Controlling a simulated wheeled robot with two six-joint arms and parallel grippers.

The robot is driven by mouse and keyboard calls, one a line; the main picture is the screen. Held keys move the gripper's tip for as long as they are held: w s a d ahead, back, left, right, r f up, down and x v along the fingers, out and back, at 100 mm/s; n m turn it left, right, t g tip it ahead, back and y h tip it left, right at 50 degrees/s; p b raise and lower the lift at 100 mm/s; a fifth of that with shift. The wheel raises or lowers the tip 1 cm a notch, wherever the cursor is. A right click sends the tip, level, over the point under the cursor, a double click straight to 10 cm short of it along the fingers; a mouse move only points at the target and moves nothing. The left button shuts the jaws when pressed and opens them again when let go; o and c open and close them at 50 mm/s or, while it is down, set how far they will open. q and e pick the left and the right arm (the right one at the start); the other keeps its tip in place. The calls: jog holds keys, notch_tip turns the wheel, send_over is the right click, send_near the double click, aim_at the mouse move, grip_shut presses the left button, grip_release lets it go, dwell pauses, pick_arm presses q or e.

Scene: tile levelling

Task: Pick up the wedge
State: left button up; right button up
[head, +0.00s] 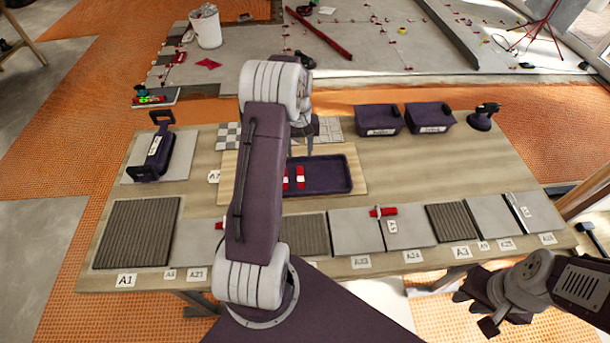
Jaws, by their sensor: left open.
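Two small red-and-white pieces, which look like wedges (300,178), lie in the left part of the dark purple tray (330,188). Another red piece (382,211) sits across the joint between two grey tiles by label A23. A red bit (220,225) shows at the left edge of my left arm, mostly hidden. My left gripper (310,148) is open above the board at the tray's far edge, partly hidden behind its own arm. My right gripper (476,310) is off the table's front right edge, its fingers apart and empty.
Ribbed and grey tiles line the table's (200,215) front edge. A purple-handled tool (158,152) stands at the left. Two dark bins (430,117) and a suction-cup-like tool (483,116) stand at the back right. The table right of the tray is clear.

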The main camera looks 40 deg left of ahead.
aim_at(300, 171)
pick_arm(q)
notch_tip(300, 171, down, 3)
jog(key=shift+s+d+f, duration=0.1)
jog(key=shift+f, duration=0.5)
notch_tip(300, 171, down, 4)
jog(key=shift+f, duration=0.4)
grip_shut()
